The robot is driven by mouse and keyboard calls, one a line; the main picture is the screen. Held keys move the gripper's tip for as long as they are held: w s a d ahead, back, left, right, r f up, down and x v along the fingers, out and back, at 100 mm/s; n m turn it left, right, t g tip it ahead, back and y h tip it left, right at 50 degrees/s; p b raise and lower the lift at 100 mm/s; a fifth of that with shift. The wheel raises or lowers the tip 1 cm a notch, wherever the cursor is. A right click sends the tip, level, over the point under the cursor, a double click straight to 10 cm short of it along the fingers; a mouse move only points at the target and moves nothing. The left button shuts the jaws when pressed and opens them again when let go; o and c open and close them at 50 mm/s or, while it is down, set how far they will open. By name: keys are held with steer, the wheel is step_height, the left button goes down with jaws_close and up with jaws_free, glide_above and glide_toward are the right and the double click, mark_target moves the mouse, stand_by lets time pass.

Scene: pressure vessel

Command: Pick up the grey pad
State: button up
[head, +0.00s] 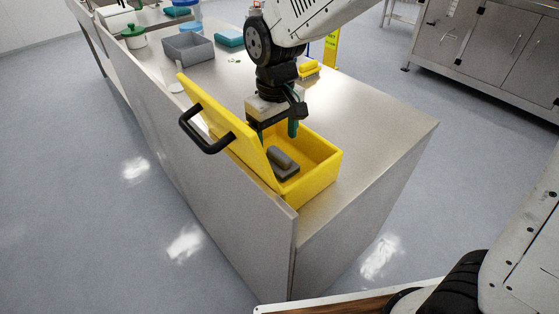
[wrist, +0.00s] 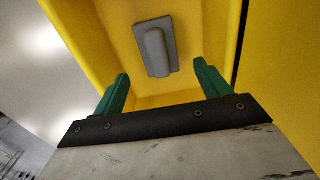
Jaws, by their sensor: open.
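The grey pad (head: 283,163) lies on the floor of the yellow box (head: 320,179), which stands near the end of the steel counter. It is a flat slab with a raised grip on top. In the wrist view the grey pad (wrist: 156,47) lies beyond the fingertips, roughly midway between them. My gripper (head: 278,137) is over the box, at its far side, and is apart from the pad. Its green fingers also show in the wrist view (wrist: 161,80), spread and empty. The box's yellow lid (head: 226,122) stands open, tilted to the left, with a black handle.
A yellow brush or sponge (head: 308,68) lies on the counter (head: 385,125) behind my gripper. A grey bin (head: 188,47), a teal item (head: 229,37) and a green-lidded pot (head: 134,37) are further back. The counter right of the box is clear.

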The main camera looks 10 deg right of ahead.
mark_target(279, 153)
steer(key=f, duration=0.5)
steer(key=shift+s+d+f, duration=0.25)
steer(key=shift+s+d, duration=0.05)
steer(key=shift+s, duration=0.05)
steer(key=c, duration=1)
